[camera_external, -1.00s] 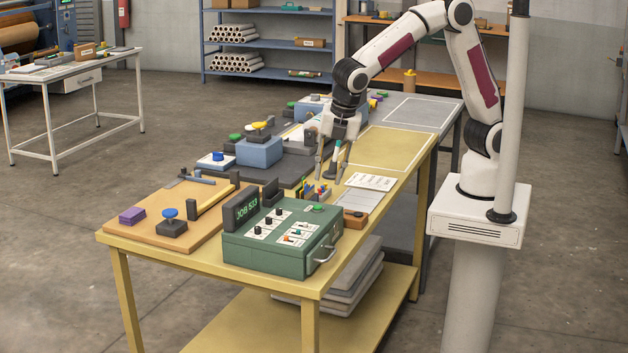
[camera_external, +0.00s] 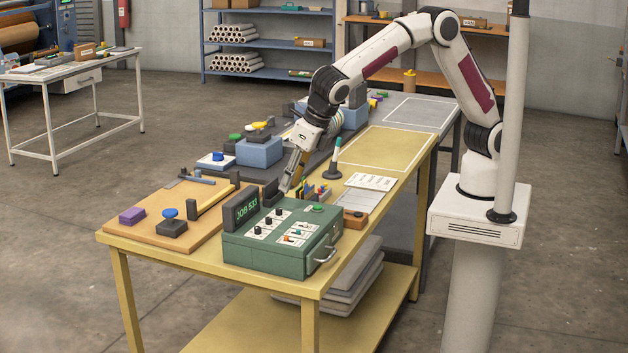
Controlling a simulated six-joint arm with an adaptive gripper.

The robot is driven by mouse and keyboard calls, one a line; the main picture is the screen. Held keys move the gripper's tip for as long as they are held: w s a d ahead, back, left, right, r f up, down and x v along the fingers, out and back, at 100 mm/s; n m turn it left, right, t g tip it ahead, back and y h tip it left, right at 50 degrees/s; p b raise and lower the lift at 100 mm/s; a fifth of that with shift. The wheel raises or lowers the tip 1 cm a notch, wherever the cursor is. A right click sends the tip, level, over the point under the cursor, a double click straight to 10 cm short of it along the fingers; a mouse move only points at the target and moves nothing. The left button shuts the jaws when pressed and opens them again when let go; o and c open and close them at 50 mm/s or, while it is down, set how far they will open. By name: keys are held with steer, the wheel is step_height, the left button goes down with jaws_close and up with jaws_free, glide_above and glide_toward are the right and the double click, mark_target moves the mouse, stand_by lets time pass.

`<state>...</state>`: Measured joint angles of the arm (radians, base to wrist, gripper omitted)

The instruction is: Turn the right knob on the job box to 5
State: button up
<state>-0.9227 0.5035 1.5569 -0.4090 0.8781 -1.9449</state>
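The green job box (camera_external: 275,262) stands at the near end of the yellow table. Its sloped top carries white panels with several small black knobs, among them one farther back (camera_external: 279,210) and one nearer the display (camera_external: 255,228). Their scale marks and pointer positions are too small to read, and I cannot tell which knob is the right one. A dark display (camera_external: 245,209) at the box's left reads JOB 533. My gripper (camera_external: 288,186) points down just behind the box, close to the dark blocks there. Its fingers are seen nearly edge-on, so their opening cannot be judged.
Behind the box stand a holder with coloured pieces (camera_external: 316,192) and a pen in a stand (camera_external: 335,160). An orange board (camera_external: 150,232) with a blue-knobbed block (camera_external: 171,222) lies to the left. The yellow mat area (camera_external: 385,148) farther back is clear.

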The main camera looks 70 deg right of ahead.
mark_target(279, 209)
steer(key=shift+f, duration=0.1)
stand_by(0.5)
steer(key=shift+x, duration=3.8)
jaws_close()
